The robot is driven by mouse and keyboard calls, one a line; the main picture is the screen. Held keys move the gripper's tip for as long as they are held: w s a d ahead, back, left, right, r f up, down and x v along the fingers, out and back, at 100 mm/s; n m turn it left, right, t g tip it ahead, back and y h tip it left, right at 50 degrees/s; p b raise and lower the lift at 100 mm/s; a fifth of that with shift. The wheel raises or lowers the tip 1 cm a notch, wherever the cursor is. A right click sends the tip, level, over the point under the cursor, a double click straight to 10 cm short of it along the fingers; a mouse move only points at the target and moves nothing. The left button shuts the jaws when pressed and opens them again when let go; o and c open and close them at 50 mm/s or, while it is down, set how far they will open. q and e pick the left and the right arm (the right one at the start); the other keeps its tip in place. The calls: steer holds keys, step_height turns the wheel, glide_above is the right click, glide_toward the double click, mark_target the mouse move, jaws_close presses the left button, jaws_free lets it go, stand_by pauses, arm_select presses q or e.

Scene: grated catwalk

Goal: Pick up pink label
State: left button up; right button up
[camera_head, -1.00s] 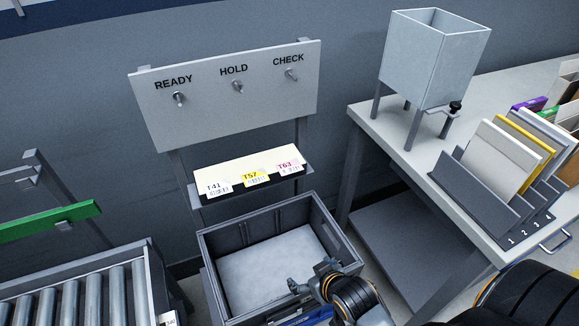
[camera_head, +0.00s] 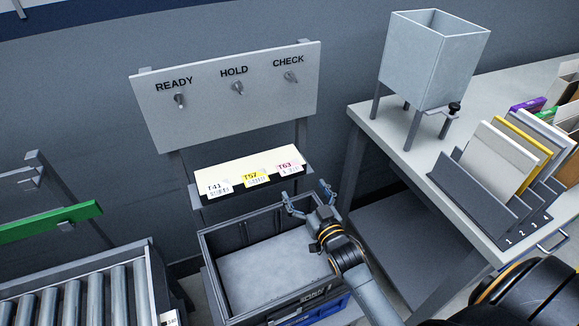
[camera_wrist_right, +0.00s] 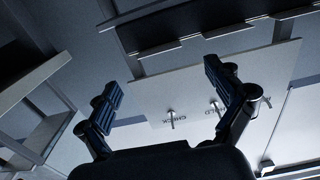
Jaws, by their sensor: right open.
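The pink label (camera_head: 287,168), marked T63, hangs at the right end of the small shelf (camera_head: 205,199) below the board. The yellow T57 label (camera_head: 256,178) and white T41 label (camera_head: 219,188) are to its left. My right gripper (camera_head: 308,192) is open and empty, just below and to the right of the pink label, above the grey bin. In the right wrist view my gripper (camera_wrist_right: 163,85) has its fingers spread apart with nothing between them. The shelf's edge is above them there. My left gripper is not in view.
The board (camera_head: 225,92) above has READY, HOLD and CHECK pegs. A grey bin (camera_head: 225,298) stands below the shelf. A table (camera_head: 360,112) with a hopper (camera_head: 428,65) and file racks is on the right. A roller conveyor (camera_head: 75,300) is at lower left.

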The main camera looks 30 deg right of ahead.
mark_target(290, 168)
steer(key=w, duration=0.7)
steer(key=shift+w+d+f+p, duration=0.1)
steer(key=shift+d+f+p, duration=0.15)
steer(key=shift+p, duration=0.15)
steer(key=shift+c, duration=0.5)
steer(key=c, duration=0.7)
